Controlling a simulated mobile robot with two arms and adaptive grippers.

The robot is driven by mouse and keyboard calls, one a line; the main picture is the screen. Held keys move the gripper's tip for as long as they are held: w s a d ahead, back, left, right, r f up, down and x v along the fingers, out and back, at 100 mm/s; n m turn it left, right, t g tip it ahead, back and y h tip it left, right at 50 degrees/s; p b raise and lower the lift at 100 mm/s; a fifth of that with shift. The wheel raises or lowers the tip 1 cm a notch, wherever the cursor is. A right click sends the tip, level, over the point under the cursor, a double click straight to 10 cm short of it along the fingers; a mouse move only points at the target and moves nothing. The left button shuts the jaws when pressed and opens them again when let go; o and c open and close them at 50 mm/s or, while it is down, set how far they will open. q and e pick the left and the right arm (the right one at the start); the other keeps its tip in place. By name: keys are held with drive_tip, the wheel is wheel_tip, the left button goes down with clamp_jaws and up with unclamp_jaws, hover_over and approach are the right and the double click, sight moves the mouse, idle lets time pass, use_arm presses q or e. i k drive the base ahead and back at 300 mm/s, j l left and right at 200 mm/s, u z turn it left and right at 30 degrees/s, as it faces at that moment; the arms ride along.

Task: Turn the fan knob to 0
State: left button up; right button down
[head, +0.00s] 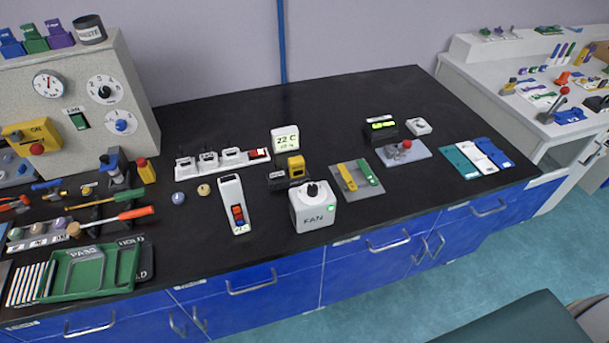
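A white box (312,213) labelled FAN stands near the front edge of the black bench top (225,130). A black knob (312,188) sits on top of the box. A small green light (331,209) glows on its front right. The knob's pointer and scale are too small to read, so its setting cannot be told. Neither of my grippers is in view, and nothing touches the knob.
A white device with red and blue buttons (236,204) stands left of the box, and a yellow and black device (295,168) stands behind it. A grey plate with yellow and green bars (357,178) lies to the right. The bench's back middle is clear.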

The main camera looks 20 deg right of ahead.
sight(312, 188)
drive_tip(key=k+j, duration=0.15)
drive_tip(key=j, duration=0.25)
drive_tip(key=k+j+z, duration=0.1)
drive_tip(key=j, duration=0.3)
drive_tip(key=k+j, duration=0.25)
drive_tip(key=j+z, duration=0.05)
drive_tip(key=j, duration=0.05)
